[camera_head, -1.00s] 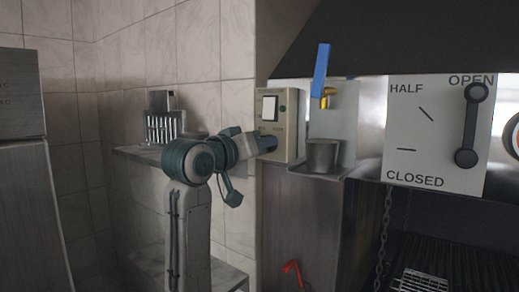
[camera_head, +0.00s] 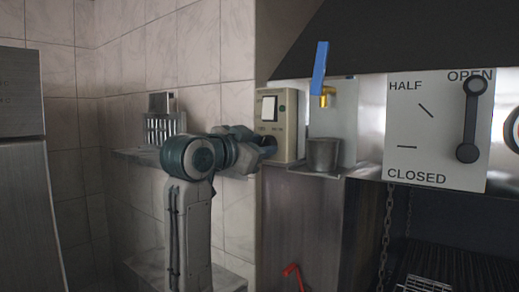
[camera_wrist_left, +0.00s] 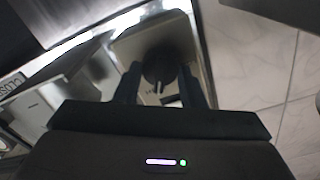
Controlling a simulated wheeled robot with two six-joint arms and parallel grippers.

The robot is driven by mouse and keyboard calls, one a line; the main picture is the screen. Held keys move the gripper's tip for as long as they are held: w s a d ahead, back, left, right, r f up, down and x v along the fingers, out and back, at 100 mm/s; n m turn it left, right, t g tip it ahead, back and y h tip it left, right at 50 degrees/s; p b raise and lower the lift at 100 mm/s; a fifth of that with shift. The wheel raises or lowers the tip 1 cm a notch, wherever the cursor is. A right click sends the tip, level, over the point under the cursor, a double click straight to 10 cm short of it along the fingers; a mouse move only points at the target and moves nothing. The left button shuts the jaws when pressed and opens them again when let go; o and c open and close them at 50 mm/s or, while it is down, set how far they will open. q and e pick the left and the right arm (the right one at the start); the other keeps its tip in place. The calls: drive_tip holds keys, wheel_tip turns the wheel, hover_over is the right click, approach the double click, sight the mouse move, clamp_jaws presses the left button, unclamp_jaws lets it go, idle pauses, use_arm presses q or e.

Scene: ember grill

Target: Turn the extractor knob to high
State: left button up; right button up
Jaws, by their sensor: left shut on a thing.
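The extractor control box (camera_head: 288,115) is a beige unit on the wall with a white plate (camera_head: 269,108) on its front. My left gripper (camera_head: 268,147) is at the lower front of this box, and the arm hides the knob in the head view. In the left wrist view, the dark round knob (camera_wrist_left: 160,67) sits between the two fingers of my left gripper (camera_wrist_left: 161,88), which is shut on it. The knob's pointer setting is hard to read. My right gripper is not in view.
A metal cup (camera_head: 322,155) stands on a small shelf right of the box, below a yellow tap with a blue lever (camera_head: 320,68). A damper panel (camera_head: 430,130) with a dark handle at OPEN is further right. A utensil holder (camera_head: 163,128) stands on the left shelf.

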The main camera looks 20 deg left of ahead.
use_arm(q)
drive_tip(key=shift+f+m, duration=0.1)
drive_tip(key=shift+m, duration=0.4)
drive_tip(key=o, duration=1)
drive_tip(key=shift+s, duration=0.1)
drive_tip(key=b+v, duration=0.5)
drive_tip(key=v, duration=0.5)
drive_tip(key=shift+s+a, duration=0.15)
drive_tip(key=shift+s, duration=0.2)
